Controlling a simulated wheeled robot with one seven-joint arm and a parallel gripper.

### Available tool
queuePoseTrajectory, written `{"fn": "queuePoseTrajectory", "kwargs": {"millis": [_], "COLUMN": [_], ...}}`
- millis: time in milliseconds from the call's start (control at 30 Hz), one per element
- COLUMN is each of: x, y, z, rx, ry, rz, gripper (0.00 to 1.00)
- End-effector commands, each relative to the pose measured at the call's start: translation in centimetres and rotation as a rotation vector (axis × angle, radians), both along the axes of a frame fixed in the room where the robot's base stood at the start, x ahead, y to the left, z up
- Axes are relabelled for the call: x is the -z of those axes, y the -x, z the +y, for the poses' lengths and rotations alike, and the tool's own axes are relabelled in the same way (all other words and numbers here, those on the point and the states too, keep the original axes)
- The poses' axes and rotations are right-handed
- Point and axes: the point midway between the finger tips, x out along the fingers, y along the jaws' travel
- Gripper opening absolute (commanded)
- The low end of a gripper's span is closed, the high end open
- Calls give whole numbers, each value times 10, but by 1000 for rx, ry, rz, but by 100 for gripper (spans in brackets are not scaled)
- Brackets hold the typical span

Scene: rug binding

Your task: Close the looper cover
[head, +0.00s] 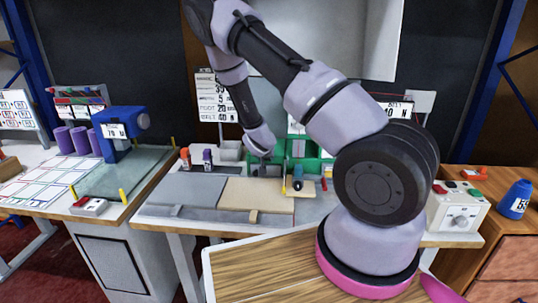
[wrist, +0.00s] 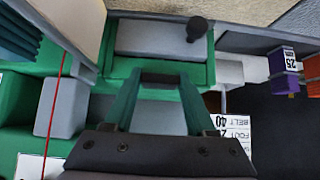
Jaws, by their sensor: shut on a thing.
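The green machine (head: 312,162) stands at the back of the middle table, partly hidden by my arm. My gripper (head: 264,156) is low at its left side, fingertips hard to make out there. In the wrist view my gripper (wrist: 160,80) reaches up from the bottom edge, its jaws closed on a short dark bar, which looks like the grip of the looper cover. Just beyond it is a grey plate (wrist: 150,40) in a green frame, with a black round knob (wrist: 197,28) at its right. How far the cover is open cannot be told.
A grey mat (head: 188,189) and a tan panel (head: 257,195) lie on the table in front. An orange bottle (head: 185,157) and a purple bottle (head: 207,158) stand left of the machine. A control box (head: 458,211) is at the right. A red thread (wrist: 56,105) crosses the wrist view's left side.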

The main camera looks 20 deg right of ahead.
Motion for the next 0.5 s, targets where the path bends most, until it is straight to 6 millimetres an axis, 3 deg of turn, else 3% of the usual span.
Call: {"fn": "queuePoseTrajectory", "kwargs": {"millis": [33,433,467,500], "x": [7,10,10,9], "y": [5,6,6,6], "z": [2,3,3,3], "rx": [0,0,1,1], "ry": [1,2,3,3], "rz": [11,10,10,10], "gripper": [0,0,64,79]}}
